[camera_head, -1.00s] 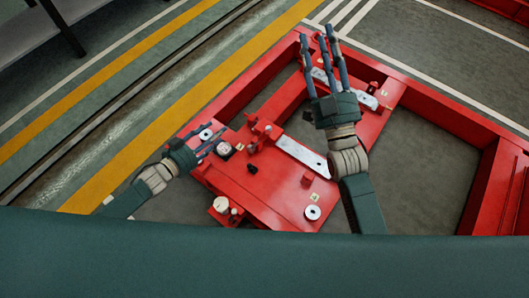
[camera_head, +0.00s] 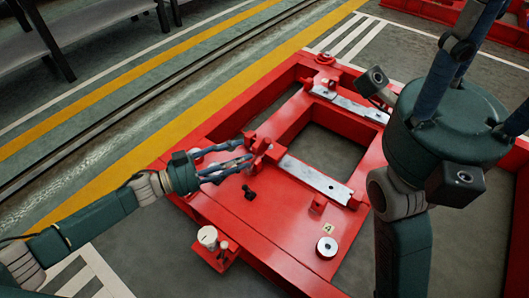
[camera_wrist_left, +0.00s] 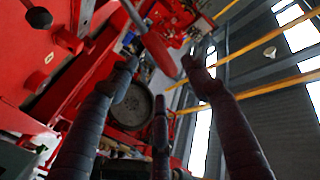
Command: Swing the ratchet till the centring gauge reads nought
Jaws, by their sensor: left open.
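My left gripper (camera_head: 248,165) is open and empty-looking in the head view, its fingers reaching to a small red upright bracket (camera_head: 268,150) on the red frame. Whether they touch it I cannot tell. The left wrist view shows its spread fingers (camera_wrist_left: 160,75) before a blurred red bar (camera_wrist_left: 160,52). A black knob (camera_head: 249,192) stands on the red plate just below the fingers; I cannot tell whether it belongs to the ratchet. A white round dial (camera_head: 208,235) sits at the plate's near left edge, its reading too small to see. My right gripper (camera_head: 490,75) has spread fingers, tips cut off.
The red frame (camera_head: 360,150) carries two pale metal strips (camera_head: 315,178) and a silver disc (camera_head: 327,246). Openings in it show the floor. Yellow floor lines (camera_head: 150,160) run beyond it. A dark bench (camera_head: 70,50) stands at the top left.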

